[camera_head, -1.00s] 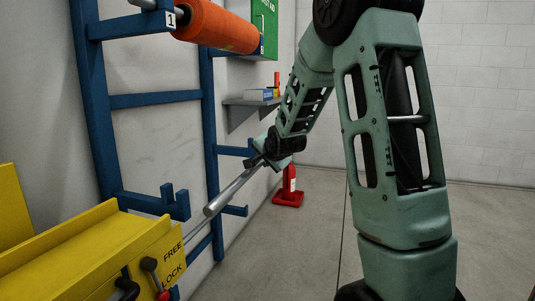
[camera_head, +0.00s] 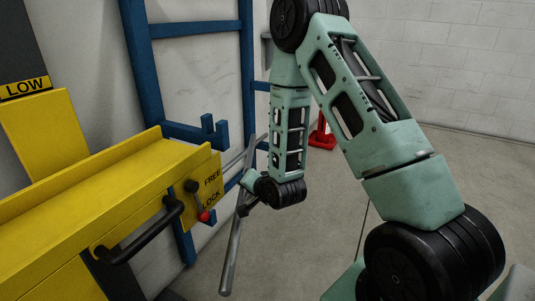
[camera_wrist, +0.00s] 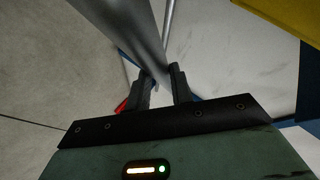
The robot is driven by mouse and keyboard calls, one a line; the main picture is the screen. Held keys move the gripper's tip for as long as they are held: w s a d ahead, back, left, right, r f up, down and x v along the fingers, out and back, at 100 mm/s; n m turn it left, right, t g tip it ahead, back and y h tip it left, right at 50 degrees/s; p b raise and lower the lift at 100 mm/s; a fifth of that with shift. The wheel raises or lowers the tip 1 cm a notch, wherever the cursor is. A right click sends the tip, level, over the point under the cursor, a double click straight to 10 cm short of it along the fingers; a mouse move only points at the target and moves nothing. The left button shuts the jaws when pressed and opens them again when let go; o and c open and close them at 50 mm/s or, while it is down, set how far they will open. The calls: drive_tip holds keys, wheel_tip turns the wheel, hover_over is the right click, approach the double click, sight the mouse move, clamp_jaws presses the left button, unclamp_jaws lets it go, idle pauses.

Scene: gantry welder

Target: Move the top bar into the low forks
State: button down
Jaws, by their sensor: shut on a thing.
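My gripper (camera_head: 244,203) is shut on a grey metal bar (camera_head: 231,258), with a long part of it reaching down towards the camera. In the wrist view my gripper (camera_wrist: 160,80) pinches the bar (camera_wrist: 120,30), which runs towards the upper left. A blue fork (camera_head: 208,130) with an upturned end stands on the blue rack, to the left of and above the gripper, apart from the bar. I cannot tell whether it is one of the low forks.
A yellow machine beam (camera_head: 110,190) with a black handle (camera_head: 145,235) and a FREE/LOCK lever (camera_head: 193,195) lies left of the bar. A LOW label (camera_head: 25,87) is behind it. A red object (camera_head: 322,133) stands at the back. The floor on the right is clear.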

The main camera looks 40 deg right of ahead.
drive_tip(key=a+f+n+y, duration=0.1)
drive_tip(key=a+f, duration=0.5)
drive_tip(key=f, duration=0.1)
drive_tip(key=shift+a+f+n, duration=0.15)
drive_tip(key=shift+a+n, duration=0.15)
drive_tip(key=shift+a, duration=0.1)
